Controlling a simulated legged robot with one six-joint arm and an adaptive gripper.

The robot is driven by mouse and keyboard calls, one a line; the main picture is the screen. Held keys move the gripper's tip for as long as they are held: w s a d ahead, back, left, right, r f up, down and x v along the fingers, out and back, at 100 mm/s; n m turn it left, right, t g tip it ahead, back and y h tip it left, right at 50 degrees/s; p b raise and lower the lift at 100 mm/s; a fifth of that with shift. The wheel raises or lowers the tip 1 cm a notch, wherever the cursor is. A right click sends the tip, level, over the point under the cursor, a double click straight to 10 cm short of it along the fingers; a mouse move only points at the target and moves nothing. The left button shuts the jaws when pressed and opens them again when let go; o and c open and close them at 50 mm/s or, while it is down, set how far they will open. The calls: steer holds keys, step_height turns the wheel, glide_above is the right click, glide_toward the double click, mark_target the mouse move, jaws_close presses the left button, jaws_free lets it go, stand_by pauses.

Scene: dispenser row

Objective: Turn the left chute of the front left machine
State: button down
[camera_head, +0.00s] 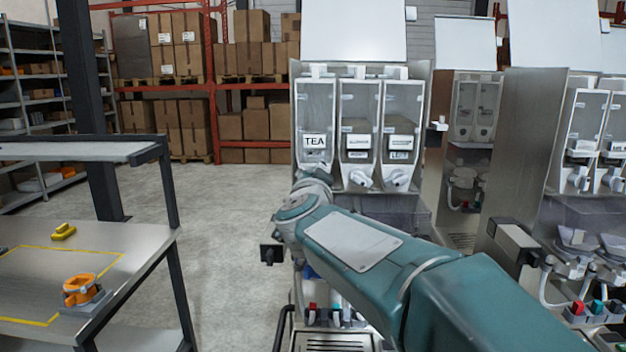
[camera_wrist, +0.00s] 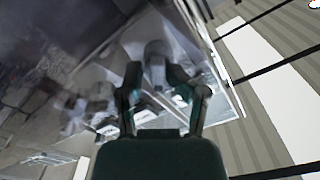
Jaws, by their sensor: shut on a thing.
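The front left machine (camera_head: 424,110) has three clear canisters side by side. The left canister (camera_head: 314,110) carries a TEA label. Its chute is mostly hidden behind my wrist in the head view. The middle chute (camera_head: 362,180) and right chute (camera_head: 398,178) show as pale spouts below their canisters. In the wrist view, the two fingers of my gripper (camera_wrist: 156,76) close around the grey left chute (camera_wrist: 157,58). That view is tilted and blurred, so the chute's turn angle cannot be told.
A metal table (camera_head: 130,245) stands at the left, with an orange part (camera_head: 80,290) and a yellow piece (camera_head: 63,231) on it. Another machine (camera_head: 525,130) stands at the right. Shelves of boxes (camera_head: 250,60) line the back. The floor between table and machine is clear.

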steer(key=n, duration=0.3)
steer(key=f+n, duration=0.1)
steer(key=n, duration=0.2)
steer(key=shift+w+d, duration=0.1)
steer(key=shift+w, duration=0.05)
steer(key=shift+n, duration=0.3)
steer(key=c, duration=0.7)
jaws_free()
steer(key=shift+d, duration=0.1)
steer(key=shift+w+d, duration=0.1)
steer(key=shift+w, duration=0.05)
steer(key=shift+r, duration=0.2)
steer(key=shift+s, duration=0.35)
steer(key=s, duration=1.1)
steer(key=shift+s+a+f, duration=0.15)
steer(key=shift+a+f, duration=0.05)
steer(key=shift+a, duration=0.1)
